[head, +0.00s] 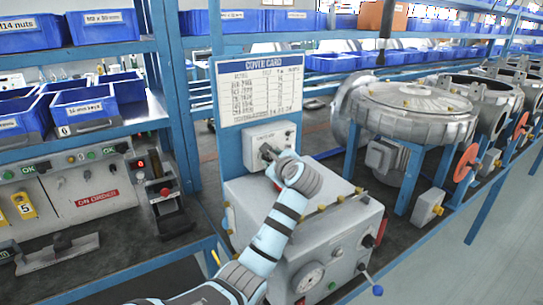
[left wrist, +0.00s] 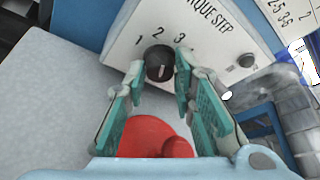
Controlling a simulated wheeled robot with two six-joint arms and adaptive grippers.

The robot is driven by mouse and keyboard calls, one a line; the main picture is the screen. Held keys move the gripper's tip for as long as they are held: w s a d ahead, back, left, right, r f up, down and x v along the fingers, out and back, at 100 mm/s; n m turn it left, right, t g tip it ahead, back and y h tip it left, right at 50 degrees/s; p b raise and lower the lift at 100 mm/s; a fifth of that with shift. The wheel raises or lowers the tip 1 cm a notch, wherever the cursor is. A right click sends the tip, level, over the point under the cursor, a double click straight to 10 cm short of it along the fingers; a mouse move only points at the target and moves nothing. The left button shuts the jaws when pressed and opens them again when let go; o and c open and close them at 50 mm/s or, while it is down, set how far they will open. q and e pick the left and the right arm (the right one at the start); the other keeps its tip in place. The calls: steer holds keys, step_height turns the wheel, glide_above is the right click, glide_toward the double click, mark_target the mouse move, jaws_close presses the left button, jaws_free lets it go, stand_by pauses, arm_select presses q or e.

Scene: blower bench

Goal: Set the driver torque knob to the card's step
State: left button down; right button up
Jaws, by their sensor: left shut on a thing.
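The torque knob (left wrist: 159,62) is black and round on a pale panel marked "TORQUE STEP" (left wrist: 208,18), with the digits 1, 2 and 3 around its upper side. A pale mark shows on its face, but I cannot tell which digit it points to. My left gripper (left wrist: 158,75) is shut on the knob, one teal-padded finger on each side. In the head view, my left gripper (head: 272,160) is at the grey driver panel (head: 286,136) and hides most of the knob. The cover card (head: 262,90) hangs above the panel; its rows are too small to read surely. My right gripper is not in view.
A red rounded thing (left wrist: 150,138) lies below the knob in the left wrist view. A grey box with brass fittings (head: 335,240) stands below the panel. A large round blower housing (head: 415,110) is at right; blue bins (head: 85,108) fill shelves at left.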

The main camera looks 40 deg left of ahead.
arm_select(q)
steer(key=shift+r+m+g+p, duration=0.15)
steer(key=shift+m+g+p, duration=0.45)
steer(key=shift+m+p, duration=0.25)
steer(key=shift+w+m+g+p, duration=0.15)
steer(key=shift+m+g+p, duration=0.25)
steer(key=shift+m+g, duration=0.45)
steer(key=c, duration=1.4)
jaws_free()
steer(key=shift+o, duration=0.2)
steer(key=shift+d, duration=0.1)
steer(key=v, duration=1.2)
steer(key=shift+f, duration=0.25)
